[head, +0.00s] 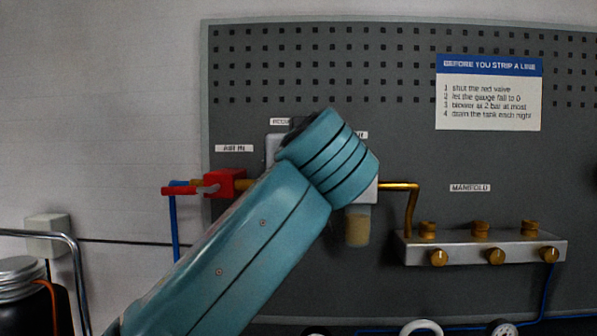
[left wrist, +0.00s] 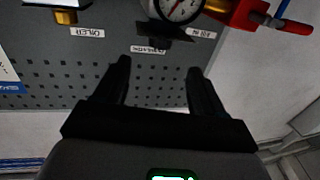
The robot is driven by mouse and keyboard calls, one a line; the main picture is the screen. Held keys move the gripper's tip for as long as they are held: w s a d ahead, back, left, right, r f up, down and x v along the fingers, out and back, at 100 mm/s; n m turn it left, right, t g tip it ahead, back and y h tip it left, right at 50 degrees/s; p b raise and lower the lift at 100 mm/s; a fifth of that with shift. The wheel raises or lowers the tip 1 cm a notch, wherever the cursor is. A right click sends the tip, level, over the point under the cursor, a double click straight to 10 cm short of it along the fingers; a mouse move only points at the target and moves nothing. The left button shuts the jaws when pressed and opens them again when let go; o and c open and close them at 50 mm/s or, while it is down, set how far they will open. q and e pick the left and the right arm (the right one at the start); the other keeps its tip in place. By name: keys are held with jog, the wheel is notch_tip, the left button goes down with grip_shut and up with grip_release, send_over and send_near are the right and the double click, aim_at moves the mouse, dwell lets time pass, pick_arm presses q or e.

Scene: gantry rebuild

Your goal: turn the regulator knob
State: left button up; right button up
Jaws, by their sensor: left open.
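The regulator shows in the left wrist view, upside down, as a round white-faced gauge (left wrist: 178,8) with a black knob (left wrist: 163,33) beside it, partly covering the regulator label. My left gripper (left wrist: 158,66) is open and empty. Its two black fingers point toward the knob, apart from it in the picture; the depth between them is hard to tell. In the head view my teal left arm covers most of the regulator, leaving a grey edge of its body (head: 271,150) showing. My left gripper is hidden there. My right gripper is in neither view.
A red valve (head: 226,183) sits left of the regulator on the grey pegboard (head: 400,110). A bowl with amber content (head: 357,229) hangs to the right. A brass pipe (head: 411,205) leads to the manifold (head: 480,250). A lidded jar (head: 20,275) stands at lower left.

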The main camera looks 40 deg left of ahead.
pick_arm(q)
jog(key=v, duration=0.4)
jog(key=shift+s+d+b, duration=0.2)
jog(key=shift+b, duration=0.1)
